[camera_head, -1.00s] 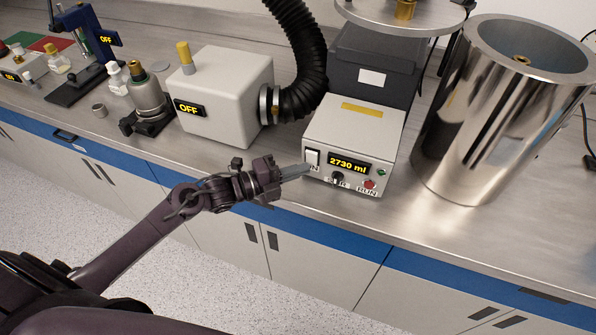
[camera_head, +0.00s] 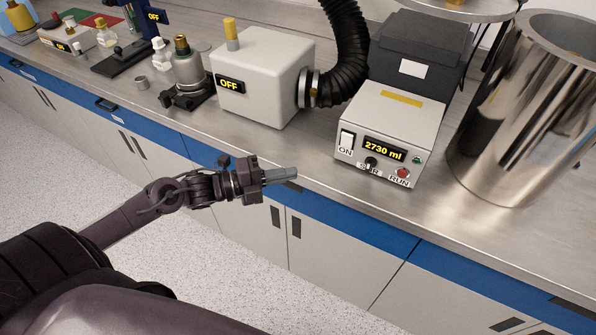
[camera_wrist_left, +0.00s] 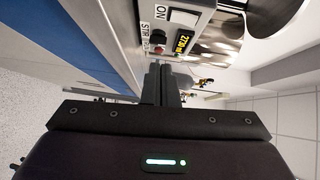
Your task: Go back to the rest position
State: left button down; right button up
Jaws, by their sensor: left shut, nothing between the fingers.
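My left gripper (camera_head: 283,175) is shut and empty. In the head view it hangs in front of the bench edge, left of and apart from the grey control box (camera_head: 391,120). The box shows "2730 ml", a white switch (camera_head: 346,141) marked ON, a black knob, and a red RUN button (camera_head: 402,173). In the left wrist view the closed fingers (camera_wrist_left: 162,82) point toward the bench, with the box's switch (camera_wrist_left: 184,17) and display (camera_wrist_left: 183,42) beyond them. My right gripper is not in view.
The steel bench (camera_head: 300,150) runs across the view with blue-edged cabinets below. A white box (camera_head: 262,75) reading OFF joins a black corrugated hose (camera_head: 345,50). A tall metal cylinder (camera_head: 520,120) stands at right. Bottles and a blue stand are at left. Open floor lies before the cabinets.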

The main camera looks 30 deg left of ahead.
pick_arm(q)
jog(key=shift+a, duration=0.1)
jog(key=shift+s, duration=0.1)
dwell(0.4)
jog(key=a+f+n+t+y, duration=0.1)
jog(key=a+f+n+y, duration=0.35)
jog(key=f, duration=0.45)
jog(key=a+f+n+y, duration=0.3)
jog(key=a+f+n, duration=0.15)
jog(key=f, duration=0.35)
jog(key=s+a+f+n+g+y, duration=0.15)
jog(key=s+f+n, duration=0.25)
jog(key=f, duration=0.5)
jog(key=s+f+n+g+y, duration=0.25)
jog(key=s+f, duration=0.25)
jog(key=f, duration=0.3)
jog(key=s+d+f+n+g, duration=0.2)
jog(key=s+f, duration=0.4)
jog(key=s, duration=0.3)
jog(key=s+d+f+n+g+y, duration=0.1)
jog(key=s+d+f+n+g, duration=0.2)
jog(key=s+d+f, duration=0.3)
jog(key=s+d+f+n+g, duration=0.2)
jog(key=s+d+f+n, duration=0.2)
jog(key=s, duration=0.8)
notch_tip(320, 180, down, 2)
jog(key=shift+f+g, duration=0.2)
jog(key=shift+g, duration=0.2)
